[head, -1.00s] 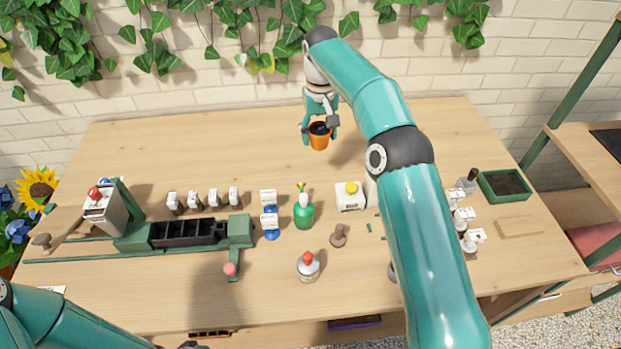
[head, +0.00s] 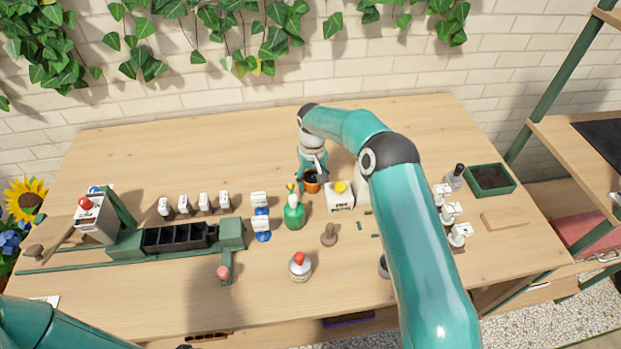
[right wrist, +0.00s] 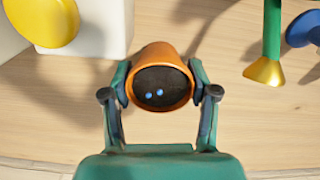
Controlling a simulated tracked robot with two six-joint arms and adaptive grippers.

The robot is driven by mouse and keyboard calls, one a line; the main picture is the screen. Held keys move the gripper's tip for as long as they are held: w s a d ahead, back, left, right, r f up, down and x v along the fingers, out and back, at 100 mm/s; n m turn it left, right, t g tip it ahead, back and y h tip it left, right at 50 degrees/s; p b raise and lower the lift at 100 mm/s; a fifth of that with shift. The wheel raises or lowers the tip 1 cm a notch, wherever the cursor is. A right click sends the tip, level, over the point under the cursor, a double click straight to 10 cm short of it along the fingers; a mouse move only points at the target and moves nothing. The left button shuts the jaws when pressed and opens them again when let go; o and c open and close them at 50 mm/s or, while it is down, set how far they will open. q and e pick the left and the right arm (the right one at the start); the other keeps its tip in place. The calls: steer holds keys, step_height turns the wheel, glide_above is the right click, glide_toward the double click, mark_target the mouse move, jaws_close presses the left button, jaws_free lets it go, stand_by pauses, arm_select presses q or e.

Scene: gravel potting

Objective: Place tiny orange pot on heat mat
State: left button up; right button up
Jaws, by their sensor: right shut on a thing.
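The tiny orange pot (head: 312,187) is held in my right gripper (head: 312,180), low over the table behind the green bottle and the white box. In the right wrist view, the pot (right wrist: 161,52) sits between both fingers of the gripper (right wrist: 160,84). It has dark filling with two small blue dots. I cannot tell whether its base touches the table. A flat black panel (head: 603,134), possibly the heat mat, lies on the side shelf at the far right, cut off by the picture edge. My left gripper is out of view; only its arm shows at bottom left.
Close to the pot stand a green bottle (head: 294,214) and a white box with a yellow knob (head: 340,198). A green tray (head: 490,181) and wooden block (head: 508,219) lie right. A green rail device (head: 125,243) fills the left. The table's back is clear.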

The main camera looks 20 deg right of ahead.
steer(key=shift+f, duration=0.1)
steer(key=shift+f, duration=0.15)
steer(key=o, duration=1.2)
steer(key=shift+r, duration=0.25)
